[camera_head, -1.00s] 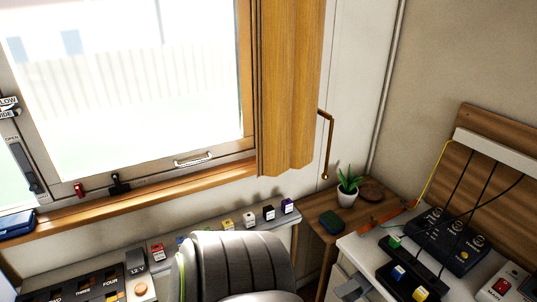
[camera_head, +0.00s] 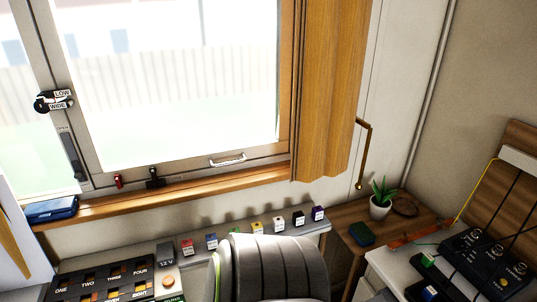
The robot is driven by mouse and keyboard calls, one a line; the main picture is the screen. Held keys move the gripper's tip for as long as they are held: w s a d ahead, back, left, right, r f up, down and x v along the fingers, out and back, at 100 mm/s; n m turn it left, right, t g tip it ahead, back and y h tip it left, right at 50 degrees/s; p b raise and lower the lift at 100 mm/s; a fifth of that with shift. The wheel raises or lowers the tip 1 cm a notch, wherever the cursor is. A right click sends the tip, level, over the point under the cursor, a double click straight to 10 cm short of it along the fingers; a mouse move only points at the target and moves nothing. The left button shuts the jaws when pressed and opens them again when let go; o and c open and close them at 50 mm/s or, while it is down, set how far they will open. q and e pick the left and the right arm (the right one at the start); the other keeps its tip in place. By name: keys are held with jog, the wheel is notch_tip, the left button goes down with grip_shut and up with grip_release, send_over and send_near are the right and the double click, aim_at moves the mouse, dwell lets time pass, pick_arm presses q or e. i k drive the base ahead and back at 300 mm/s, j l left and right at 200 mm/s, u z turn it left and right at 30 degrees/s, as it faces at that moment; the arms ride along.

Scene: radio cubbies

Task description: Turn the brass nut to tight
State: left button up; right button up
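I cannot make out a brass nut in this view. A thin brass-coloured rod (camera_head: 366,152) hangs on the pale wall panel just right of the curtain; whether it bears a nut is too small to tell. Neither of my grippers is in view.
A window (camera_head: 180,85) with a LOW/WIDE dial (camera_head: 54,101) fills the left. A dark chair back (camera_head: 275,268) stands before a shelf with several coloured blocks (camera_head: 278,226) and a numbered panel (camera_head: 105,282). A plant (camera_head: 381,200) and black boxes (camera_head: 488,258) are at right.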

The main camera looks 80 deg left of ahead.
aim_at(408, 238)
jog(key=u, duration=1.5)
